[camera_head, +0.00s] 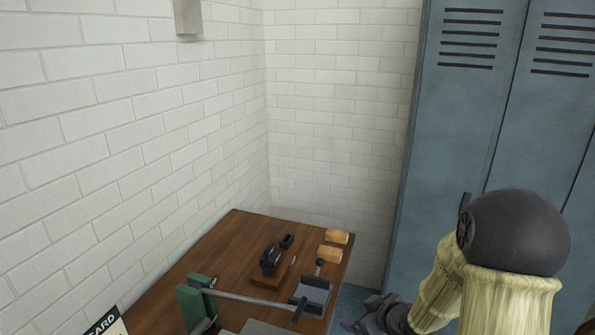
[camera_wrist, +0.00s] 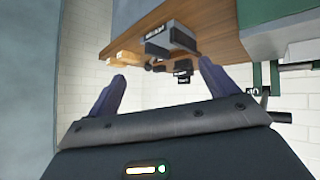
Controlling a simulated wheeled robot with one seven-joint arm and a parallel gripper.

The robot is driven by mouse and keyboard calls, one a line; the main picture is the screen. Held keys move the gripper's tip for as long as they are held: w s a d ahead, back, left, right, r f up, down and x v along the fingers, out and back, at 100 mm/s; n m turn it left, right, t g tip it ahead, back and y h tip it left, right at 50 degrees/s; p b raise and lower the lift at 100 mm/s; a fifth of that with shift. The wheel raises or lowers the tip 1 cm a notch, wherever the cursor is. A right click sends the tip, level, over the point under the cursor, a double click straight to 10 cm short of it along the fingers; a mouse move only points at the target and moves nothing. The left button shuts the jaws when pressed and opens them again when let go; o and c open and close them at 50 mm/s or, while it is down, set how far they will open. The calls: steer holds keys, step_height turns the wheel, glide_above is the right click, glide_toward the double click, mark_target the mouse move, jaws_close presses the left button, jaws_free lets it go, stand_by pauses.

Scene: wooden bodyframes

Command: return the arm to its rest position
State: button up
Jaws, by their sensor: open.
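My arm reaches in from the lower right in the head view, with pale wood-grain links and a dark round joint. My gripper (camera_head: 372,316) is at its end, just right of the table's right edge and partly cut off by the frame's bottom. In the wrist view my gripper (camera_wrist: 162,71) is open, its two fingers spread apart with nothing between them. The wrist picture is turned over, with the table at the top.
A wooden table (camera_head: 225,250) stands in the corner with a green-and-grey device (camera_head: 195,300), a dark block-shaped tool (camera_head: 270,259), a grey tray-like part (camera_head: 314,292) and two light wood blocks (camera_head: 331,253). Blue lockers (camera_head: 460,120) stand right, behind my arm. White brick walls (camera_head: 130,110) close the corner.

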steer(key=s+r+m+g+h+p, duration=0.2)
steer(key=s+r+m+g, duration=0.1)
steer(key=s, duration=0.5)
steer(key=s+r+m+g+h+p, duration=0.2)
steer(key=s+r+m+g, duration=0.1)
steer(key=s, duration=0.6)
step_height(320, 180, up, 3)
steer(key=shift+a+f+m, duration=0.1)
steer(key=shift+a+m, duration=0.35)
steer(key=shift+m, duration=0.35)
